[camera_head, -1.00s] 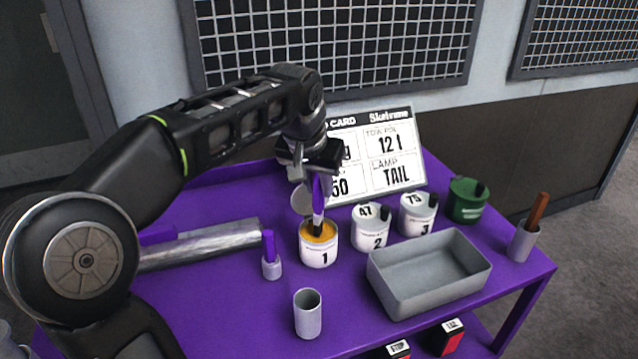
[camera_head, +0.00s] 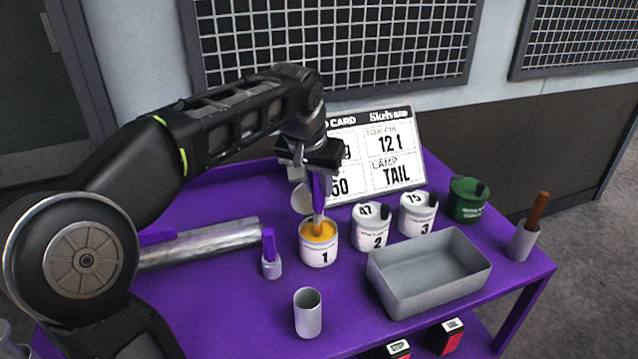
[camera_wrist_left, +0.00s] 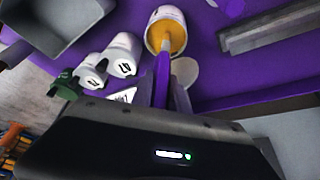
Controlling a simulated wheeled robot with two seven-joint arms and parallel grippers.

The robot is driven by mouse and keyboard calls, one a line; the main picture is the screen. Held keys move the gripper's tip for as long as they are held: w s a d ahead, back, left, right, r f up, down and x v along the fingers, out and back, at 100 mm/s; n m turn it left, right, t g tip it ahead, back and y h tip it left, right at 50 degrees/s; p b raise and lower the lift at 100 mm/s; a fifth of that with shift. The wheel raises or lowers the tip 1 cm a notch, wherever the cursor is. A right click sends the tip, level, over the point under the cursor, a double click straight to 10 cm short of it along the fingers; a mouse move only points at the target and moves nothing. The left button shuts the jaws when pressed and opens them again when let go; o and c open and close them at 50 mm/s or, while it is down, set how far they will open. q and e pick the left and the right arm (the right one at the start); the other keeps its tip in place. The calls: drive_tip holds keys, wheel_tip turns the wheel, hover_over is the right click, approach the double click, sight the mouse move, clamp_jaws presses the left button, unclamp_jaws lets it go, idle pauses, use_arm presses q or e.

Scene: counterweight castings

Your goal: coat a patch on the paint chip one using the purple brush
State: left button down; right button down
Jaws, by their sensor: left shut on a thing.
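My left gripper (camera_head: 312,172) is shut on the purple brush (camera_head: 318,190), which hangs nearly upright over the white can labelled 1 (camera_head: 318,254). The brush's lower end is at the orange-yellow paint in the can's open top; its tip looks orange. In the left wrist view the purple brush (camera_wrist_left: 162,75) reaches down to the open can (camera_wrist_left: 154,38). A pale round disc (camera_head: 301,199) stands behind the can, partly hidden; I cannot tell whether it is a lid. I cannot identify paint chip one in these frames. My right gripper is out of view.
Cans 2 (camera_head: 371,228) and 3 (camera_head: 417,215) and a green can (camera_head: 467,201) stand right of can 1. A grey tray (camera_head: 378,292), an empty grey cup (camera_head: 308,315), a small holder with a purple stick (camera_head: 271,268) and a metal bar (camera_head: 205,245) are nearby. A card board stands behind.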

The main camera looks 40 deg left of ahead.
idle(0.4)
use_arm(q)
wheel_tip(320, 180, up, 7)
drive_tip(key=p, duration=0.6)
idle(0.9)
